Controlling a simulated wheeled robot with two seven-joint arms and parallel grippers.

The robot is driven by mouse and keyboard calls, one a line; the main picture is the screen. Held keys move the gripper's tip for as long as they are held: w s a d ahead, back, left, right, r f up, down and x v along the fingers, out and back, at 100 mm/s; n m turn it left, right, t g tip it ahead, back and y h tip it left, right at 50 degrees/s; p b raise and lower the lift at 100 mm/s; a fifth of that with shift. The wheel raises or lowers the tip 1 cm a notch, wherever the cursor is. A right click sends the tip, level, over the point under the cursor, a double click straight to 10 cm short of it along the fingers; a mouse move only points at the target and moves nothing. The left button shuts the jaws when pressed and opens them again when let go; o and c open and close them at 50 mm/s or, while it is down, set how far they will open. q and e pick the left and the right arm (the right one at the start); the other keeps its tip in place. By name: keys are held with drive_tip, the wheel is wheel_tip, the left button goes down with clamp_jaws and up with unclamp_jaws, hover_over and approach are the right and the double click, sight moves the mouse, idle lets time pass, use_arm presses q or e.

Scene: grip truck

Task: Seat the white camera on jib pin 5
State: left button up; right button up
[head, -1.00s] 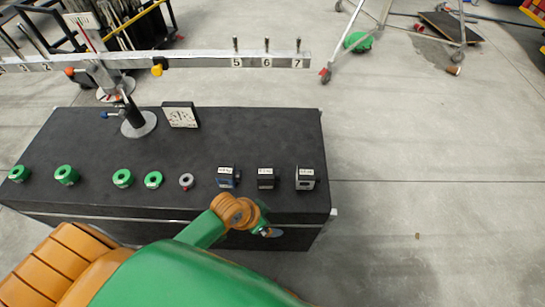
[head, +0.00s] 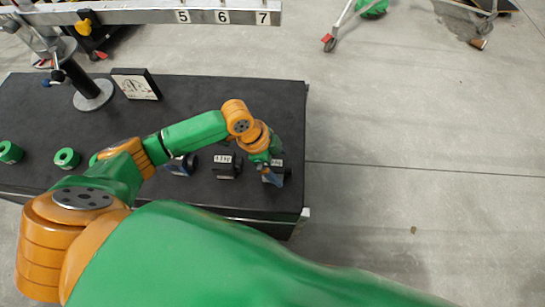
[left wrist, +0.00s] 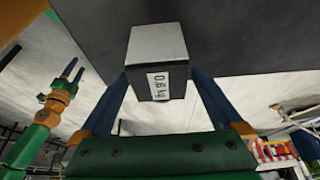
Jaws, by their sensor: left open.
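The white camera (head: 278,162), a small block, stands at the right end of the row on the black case and is partly hidden by my left gripper (head: 272,173). In the left wrist view the camera (left wrist: 157,45) has a pale top and a "0.6 kg" label. The open blue fingers of my left gripper (left wrist: 160,74) lie on either side of it; I cannot tell whether they touch it. The jib's "5" plate (head: 182,16) shows, but its pin is cut off by the frame's top. My right gripper (left wrist: 73,71) shows in the left wrist view, fingers apart and empty.
Green rings (head: 67,158) lie farther left. The jib beam (head: 150,17) crosses above the black case (head: 250,100), with a post and a square dial (head: 136,84) below it. Floor to the right is mostly clear.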

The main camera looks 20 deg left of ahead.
use_arm(q)
drive_tip(key=shift+x, duration=1.3)
clamp_jaws()
drive_tip(key=c, duration=0.8)
unclamp_jaws()
drive_tip(key=shift+c, duration=0.8)
drive_tip(key=shift+r, duration=0.15)
drive_tip(key=shift+r, duration=0.15)
drive_tip(key=shift+r+p, duration=0.9)
drive_tip(key=shift+p, duration=0.3)
